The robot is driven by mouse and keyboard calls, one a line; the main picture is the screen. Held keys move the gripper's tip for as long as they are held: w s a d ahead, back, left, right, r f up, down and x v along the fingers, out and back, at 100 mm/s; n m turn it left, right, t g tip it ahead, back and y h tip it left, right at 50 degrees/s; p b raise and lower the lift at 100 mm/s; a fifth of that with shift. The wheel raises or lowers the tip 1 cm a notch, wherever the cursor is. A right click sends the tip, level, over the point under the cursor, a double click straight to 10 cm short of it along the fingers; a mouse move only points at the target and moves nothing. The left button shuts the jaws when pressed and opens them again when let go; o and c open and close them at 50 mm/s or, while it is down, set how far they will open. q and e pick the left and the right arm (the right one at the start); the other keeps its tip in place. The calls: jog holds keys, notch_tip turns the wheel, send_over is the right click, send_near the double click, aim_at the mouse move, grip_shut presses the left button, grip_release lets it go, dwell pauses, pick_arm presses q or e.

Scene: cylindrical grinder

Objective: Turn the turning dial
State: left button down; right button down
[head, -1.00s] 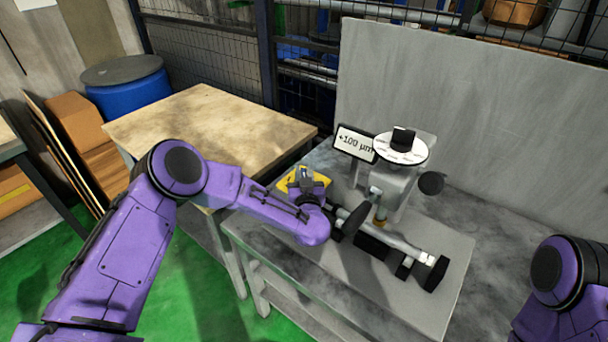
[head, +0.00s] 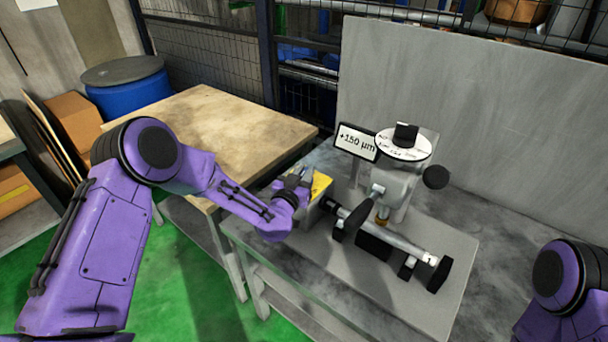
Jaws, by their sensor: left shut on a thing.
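A white round dial plate (head: 404,146) with a black knob (head: 406,132) sits on top of the grey grinder head. A display (head: 356,141) beside it reads +150 µm. A small yellow-topped box (head: 321,186) stands at the left end of the grinder. My left gripper (head: 303,176) is right at the left side of this box, away from the white plate. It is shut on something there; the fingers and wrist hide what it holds. My right gripper is out of view; only part of the right arm shows at the lower right.
The grinder's bar (head: 402,244) with black discs lies across its grey base, right of my left gripper. A grey panel (head: 480,130) rises behind. A mostly bare wooden table (head: 205,125) stands to the left, a blue drum (head: 128,98) beyond it.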

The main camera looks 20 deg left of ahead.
pick_arm(q)
jog(key=c, duration=1.1)
grip_release()
jog(key=shift+s+f, duration=0.1)
jog(key=shift+s, duration=0.3)
jog(key=s+b, duration=0.1)
jog(key=s, duration=0.2)
jog(key=s+b, duration=0.1)
jog(key=s, duration=0.2)
jog(key=s+a+b, duration=0.1)
jog(key=s, duration=0.2)
jog(key=shift+s, duration=0.35)
